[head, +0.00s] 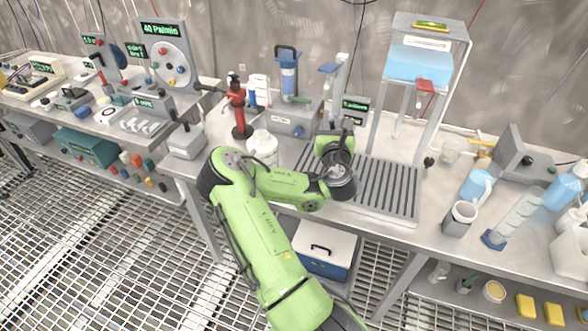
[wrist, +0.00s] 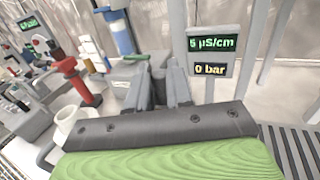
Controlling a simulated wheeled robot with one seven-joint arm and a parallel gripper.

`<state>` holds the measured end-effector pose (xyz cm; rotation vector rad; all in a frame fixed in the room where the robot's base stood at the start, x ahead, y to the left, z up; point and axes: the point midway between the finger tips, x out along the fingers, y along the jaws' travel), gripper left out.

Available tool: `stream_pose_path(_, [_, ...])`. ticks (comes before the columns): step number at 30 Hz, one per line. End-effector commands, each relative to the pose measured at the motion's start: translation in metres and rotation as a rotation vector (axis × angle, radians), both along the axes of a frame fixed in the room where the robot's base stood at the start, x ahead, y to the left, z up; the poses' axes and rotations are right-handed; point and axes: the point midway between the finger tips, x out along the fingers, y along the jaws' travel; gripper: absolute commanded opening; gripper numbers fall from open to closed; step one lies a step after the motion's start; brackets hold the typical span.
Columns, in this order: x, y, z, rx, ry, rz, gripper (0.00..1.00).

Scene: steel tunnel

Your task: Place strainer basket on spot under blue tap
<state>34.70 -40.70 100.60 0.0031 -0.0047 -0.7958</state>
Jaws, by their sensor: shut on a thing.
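My gripper (head: 347,122) reaches over the back of the bench, in front of a small display. In the wrist view its two grey fingers (wrist: 163,82) point away from me with a narrow gap between them. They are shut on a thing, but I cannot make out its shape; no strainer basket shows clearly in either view. A tap with a blue lever (head: 329,68) stands just behind the gripper. The spot under it is hidden by my gripper and arm.
A ribbed drain grate (head: 385,190) lies to the right of the gripper. A red post (head: 238,108) and a white cup (head: 262,147) stand to the left. A blue filter housing (head: 288,78) is close behind. A tall stand (head: 437,62) bears a blue tank.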

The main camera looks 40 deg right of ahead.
Motion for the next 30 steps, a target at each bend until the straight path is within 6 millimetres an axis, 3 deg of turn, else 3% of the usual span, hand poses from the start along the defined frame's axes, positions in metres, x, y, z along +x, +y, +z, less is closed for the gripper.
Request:
stream_pose_path(3, [-0.001,-0.001,-0.005,0.0,0.001,0.019,0.0])
stream_pose_path(9, [-0.001,-0.001,-0.05,0.0,0.0,0.021,0.0])
stream_pose_path(17, [-0.001,-0.001,-0.076,0.0,0.0,0.021,0.0])
stream_pose_path(21, [-0.001,-0.001,-0.099,0.0,0.0,0.021,0.0])
stream_pose_path(30, [-0.001,0.0,-0.1,0.0,0.001,0.021,0.0])
